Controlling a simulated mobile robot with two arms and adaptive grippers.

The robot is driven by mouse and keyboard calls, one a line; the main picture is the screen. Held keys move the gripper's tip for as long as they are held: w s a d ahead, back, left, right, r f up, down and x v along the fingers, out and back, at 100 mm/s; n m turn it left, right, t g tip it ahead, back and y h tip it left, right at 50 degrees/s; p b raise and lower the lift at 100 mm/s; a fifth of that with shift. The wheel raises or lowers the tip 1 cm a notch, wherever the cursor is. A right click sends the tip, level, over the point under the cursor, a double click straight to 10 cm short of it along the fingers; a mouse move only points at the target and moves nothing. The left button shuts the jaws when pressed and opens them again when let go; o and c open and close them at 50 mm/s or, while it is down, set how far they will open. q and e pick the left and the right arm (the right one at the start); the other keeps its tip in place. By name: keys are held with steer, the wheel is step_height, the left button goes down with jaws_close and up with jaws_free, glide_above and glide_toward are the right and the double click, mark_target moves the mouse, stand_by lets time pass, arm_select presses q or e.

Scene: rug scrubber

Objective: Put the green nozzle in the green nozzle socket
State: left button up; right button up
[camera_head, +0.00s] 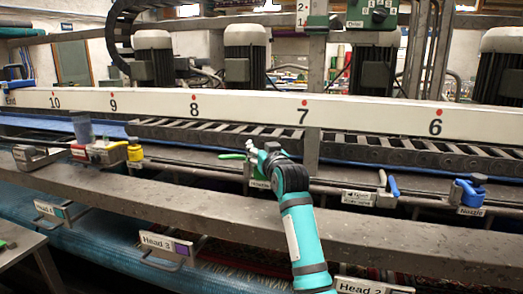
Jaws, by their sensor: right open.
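My right gripper (252,158) is at the rail in the middle, at the end of my teal arm, and is open. A green lever-like piece (231,156) sticks out to the left beside its fingers. I cannot tell whether this is the green nozzle or part of a valve. A label with a green mark (260,184) sits on the rail just below the gripper; the socket there is mostly hidden by the gripper and arm. A small green and dark object (7,244) lies on a grey table at the lower left, too small to identify. My left gripper is not in view.
A blue nozzle-like part (469,192) and a blue-handled lever (392,187) are on the rail at right. A yellow part (134,150) is at left. A long grey beam (150,193) runs in front. A white numbered beam (250,106) and motors stand behind.

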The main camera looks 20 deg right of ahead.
steer(key=shift+a+r, duration=0.1)
arm_select(q)
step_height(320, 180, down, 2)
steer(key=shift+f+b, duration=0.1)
steer(key=shift+b, duration=1)
arm_select(e)
steer(key=s+r, duration=0.1)
steer(key=s, duration=1.1)
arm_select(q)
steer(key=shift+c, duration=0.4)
